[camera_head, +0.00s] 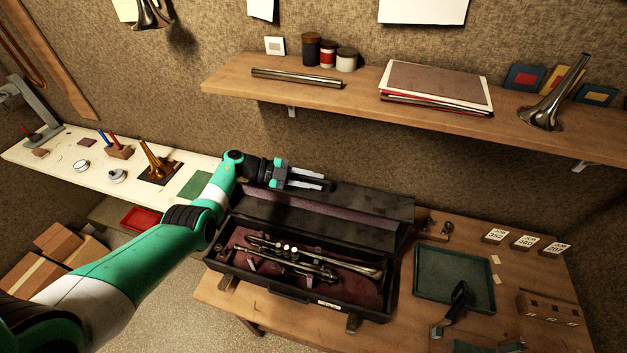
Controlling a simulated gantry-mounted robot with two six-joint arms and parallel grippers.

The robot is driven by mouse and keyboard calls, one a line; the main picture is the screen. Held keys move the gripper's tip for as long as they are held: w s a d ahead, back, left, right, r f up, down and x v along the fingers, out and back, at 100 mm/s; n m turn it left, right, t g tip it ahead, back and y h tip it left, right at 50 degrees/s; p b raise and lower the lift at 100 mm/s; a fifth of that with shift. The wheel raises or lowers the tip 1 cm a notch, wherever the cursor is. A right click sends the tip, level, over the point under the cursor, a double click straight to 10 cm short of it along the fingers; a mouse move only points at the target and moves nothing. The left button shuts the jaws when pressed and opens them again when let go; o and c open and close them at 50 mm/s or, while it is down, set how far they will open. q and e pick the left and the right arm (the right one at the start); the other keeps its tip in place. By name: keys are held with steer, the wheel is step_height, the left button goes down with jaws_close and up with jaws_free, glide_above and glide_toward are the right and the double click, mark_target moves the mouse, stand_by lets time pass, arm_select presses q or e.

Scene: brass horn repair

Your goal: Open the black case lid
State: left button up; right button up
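The black case (300,297) stands on the wooden bench with its lid (365,210) raised and leaning back towards the wall. A silver trumpet (300,262) lies in its dark red lining. My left gripper (318,181) is at the upper left part of the lid, its fingers pointing right with a narrow gap between them. It appears open; I cannot tell whether it touches the lid. Part of my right gripper (450,312) shows low at the right, near the green tray, apart from the case. Its finger opening is not clear.
A green tray (453,274), number cards (525,242) and a wooden block (550,308) lie right of the case. A wall shelf (360,103) with jars, papers and a horn bell hangs above. A white side bench (60,163) with small parts stands left.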

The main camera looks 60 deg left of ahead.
arm_select(q)
steer(key=shift+o, duration=1.3)
steer(key=v, duration=1.1)
steer(key=shift+s+a+r, duration=0.1)
steer(key=shift+s, duration=0.2)
